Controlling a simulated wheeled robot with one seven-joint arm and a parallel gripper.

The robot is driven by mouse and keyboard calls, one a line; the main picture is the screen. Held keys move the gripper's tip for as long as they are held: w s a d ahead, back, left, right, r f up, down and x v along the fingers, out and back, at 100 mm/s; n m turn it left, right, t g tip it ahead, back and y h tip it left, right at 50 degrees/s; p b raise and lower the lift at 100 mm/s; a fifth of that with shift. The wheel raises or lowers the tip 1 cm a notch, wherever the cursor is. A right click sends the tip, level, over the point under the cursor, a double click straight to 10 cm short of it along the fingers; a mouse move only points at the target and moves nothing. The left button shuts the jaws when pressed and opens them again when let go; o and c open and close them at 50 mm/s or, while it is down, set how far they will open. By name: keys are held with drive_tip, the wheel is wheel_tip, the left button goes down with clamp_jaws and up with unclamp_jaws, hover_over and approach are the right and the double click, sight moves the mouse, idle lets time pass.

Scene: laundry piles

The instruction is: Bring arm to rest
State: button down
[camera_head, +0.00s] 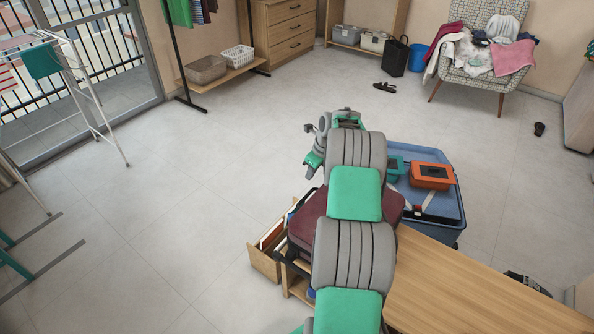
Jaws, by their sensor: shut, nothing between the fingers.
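My green and grey arm reaches up from the bottom middle of the head view, over the maroon case and the wooden bench. Its far end bends over to the left, and my gripper (309,172) hangs there, pointing down. It is small in the picture, and its fingers are shut with nothing between them. It is apart from the furniture, with grey floor behind it in the picture. My arm hides part of the maroon case and of the blue bin.
A maroon case (303,222) and a wooden bench (470,285) lie under my arm. A drying rack (92,105) stands left, and a chair heaped with clothes (485,55) stands back right. The middle-left floor is clear.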

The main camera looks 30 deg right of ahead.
drive_tip(key=s+a+r+n+p, duration=0.25)
drive_tip(key=a+r+n, duration=0.45)
drive_tip(key=a+r, duration=0.35)
drive_tip(key=s+a+r+n+p, duration=0.1)
drive_tip(key=s+a+r+n, duration=0.2)
drive_tip(key=a+r+n, duration=0.65)
drive_tip(key=s+a+r+n+p, duration=0.1)
drive_tip(key=s+a+r+n, duration=0.1)
drive_tip(key=s+a+n, duration=0.5)
drive_tip(key=s+a+r+n+h+p, duration=0.1)
drive_tip(key=s+a+r+n+p, duration=0.1)
drive_tip(key=s+a+n, duration=0.5)
drive_tip(key=s+n, duration=0.1)
drive_tip(key=s, duration=0.5)
drive_tip(key=shift+a+r+n, duration=0.3)
drive_tip(key=shift+a+n, duration=0.05)
drive_tip(key=shift+a, duration=0.05)
